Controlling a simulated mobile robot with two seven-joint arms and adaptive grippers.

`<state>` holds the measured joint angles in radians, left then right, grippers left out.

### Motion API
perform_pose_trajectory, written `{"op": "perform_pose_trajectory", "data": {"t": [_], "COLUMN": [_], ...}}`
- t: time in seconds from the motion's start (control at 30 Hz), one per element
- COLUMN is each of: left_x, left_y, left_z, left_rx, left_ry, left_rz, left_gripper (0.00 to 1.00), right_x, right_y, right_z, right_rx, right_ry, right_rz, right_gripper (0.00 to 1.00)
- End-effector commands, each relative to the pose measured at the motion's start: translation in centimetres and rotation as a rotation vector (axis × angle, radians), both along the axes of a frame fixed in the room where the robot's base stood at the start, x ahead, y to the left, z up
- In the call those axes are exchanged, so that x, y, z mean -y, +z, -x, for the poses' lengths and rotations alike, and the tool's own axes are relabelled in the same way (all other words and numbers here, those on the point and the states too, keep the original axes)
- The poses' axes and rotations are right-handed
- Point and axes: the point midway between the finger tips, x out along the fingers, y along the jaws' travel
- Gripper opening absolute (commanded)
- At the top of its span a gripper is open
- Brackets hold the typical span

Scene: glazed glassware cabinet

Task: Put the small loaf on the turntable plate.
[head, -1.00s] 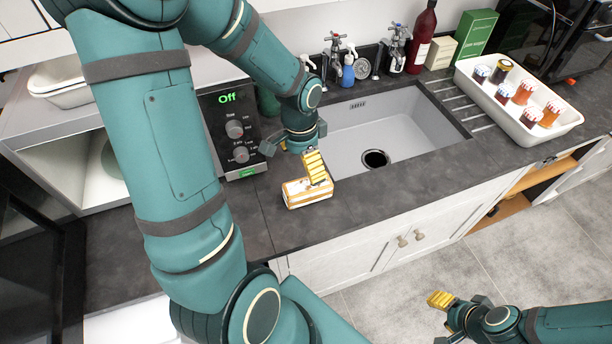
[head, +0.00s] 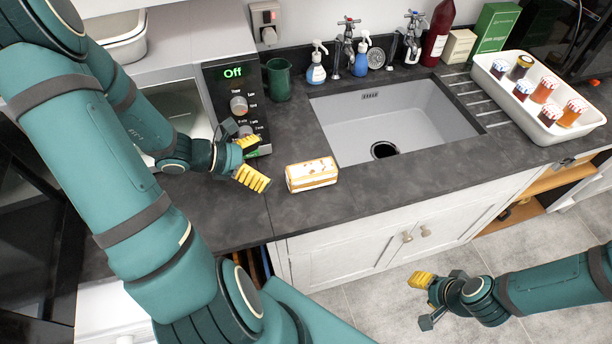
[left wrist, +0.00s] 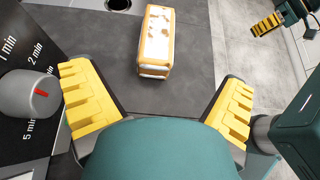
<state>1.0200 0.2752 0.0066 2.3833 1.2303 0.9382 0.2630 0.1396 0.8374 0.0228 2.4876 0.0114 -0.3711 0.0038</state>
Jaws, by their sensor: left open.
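The small loaf (head: 312,176), white with orange-brown edges, lies on the dark counter in front of the sink's left corner. It also shows at the top middle of the left wrist view (left wrist: 156,42). My left gripper (head: 252,161) is open and empty, left of the loaf and apart from it, by the microwave's control panel. In the left wrist view its yellow fingers (left wrist: 160,102) are spread, with the loaf ahead beyond them. My right gripper (head: 425,301) is open and empty over the floor at lower right. I cannot make out the turntable plate; my left arm covers much of the microwave's opening.
The microwave panel (head: 238,100) reads "Off". A green mug (head: 278,79) stands to its right. The sink (head: 395,125) is behind and right of the loaf. A white tray (head: 487,84) of jars stands at right. Counter around the loaf is clear.

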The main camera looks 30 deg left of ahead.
Motion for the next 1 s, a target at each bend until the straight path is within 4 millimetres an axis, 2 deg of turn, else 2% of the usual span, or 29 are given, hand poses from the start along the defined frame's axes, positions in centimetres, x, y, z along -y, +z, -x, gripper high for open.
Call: {"op": "perform_pose_trajectory", "data": {"t": [0.4,0.67,1.0], "left_x": [3.9,5.0,7.3], "left_y": [-3.4,-4.3,-6.6], "left_z": [-4.6,-5.9,-8.7], "left_rx": [-0.001,0.0,0.0], "left_ry": [0.003,0.004,0.003], "left_rz": [0.006,0.003,0.005], "left_gripper": [0.99,0.99,0.99], "right_x": [0.0,-0.1,-0.1], "right_y": [-1.3,-1.6,-2.3], "right_z": [0.0,0.0,0.0], "right_rx": [0.0,-0.001,0.0], "right_ry": [0.0,0.0,0.0], "right_rz": [0.002,0.003,0.004], "right_gripper": [0.47,0.47,0.47]}}
